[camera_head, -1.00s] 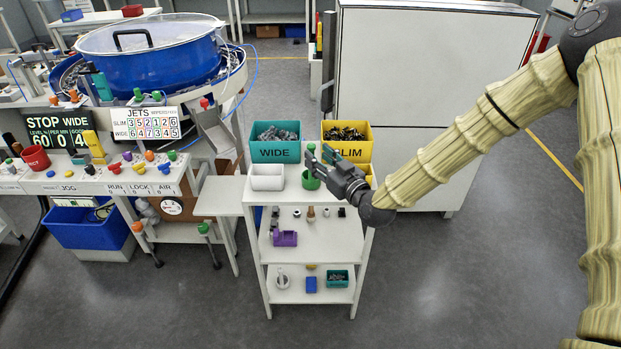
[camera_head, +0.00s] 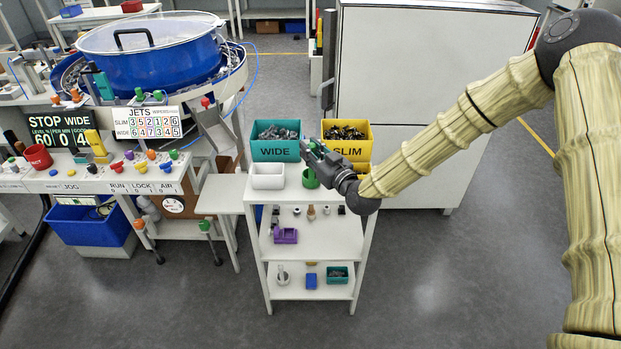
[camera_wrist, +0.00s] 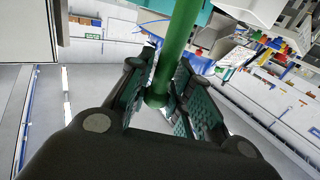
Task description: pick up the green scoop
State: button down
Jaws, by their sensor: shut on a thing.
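The green scoop (camera_head: 310,179) shows in the head view at the top of the white shelf cart, just below and left of my gripper (camera_head: 311,150). In the wrist view its green handle (camera_wrist: 176,45) runs up between the two dark, ridged fingers of my gripper (camera_wrist: 168,98). The fingers are shut on the handle, near its end. The rest of the scoop is out of the wrist view or hidden. I cannot tell from the head view whether the scoop touches the cart top.
The teal WIDE bin (camera_head: 275,151) and yellow SLIM bin (camera_head: 350,149) stand behind, full of small parts. A white bin (camera_head: 267,181) is just left of the scoop. A large white cabinet (camera_head: 430,100) stands behind my arm. The blue bowl machine (camera_head: 150,62) is at left.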

jog(key=shift+r+b, duration=0.4)
jog(key=shift+r, duration=0.45)
jog(key=shift+r+b, duration=0.35)
jog(key=shift+r, duration=0.55)
jog(key=r+b+v, duration=0.1)
jog(key=b+v, duration=0.2)
jog(key=v, duration=1.3)
jog(key=shift+d+r, duration=0.2)
jog(key=shift+r, duration=0.05)
jog(key=shift+w+f, duration=0.1)
jog(key=shift+f, duration=0.05)
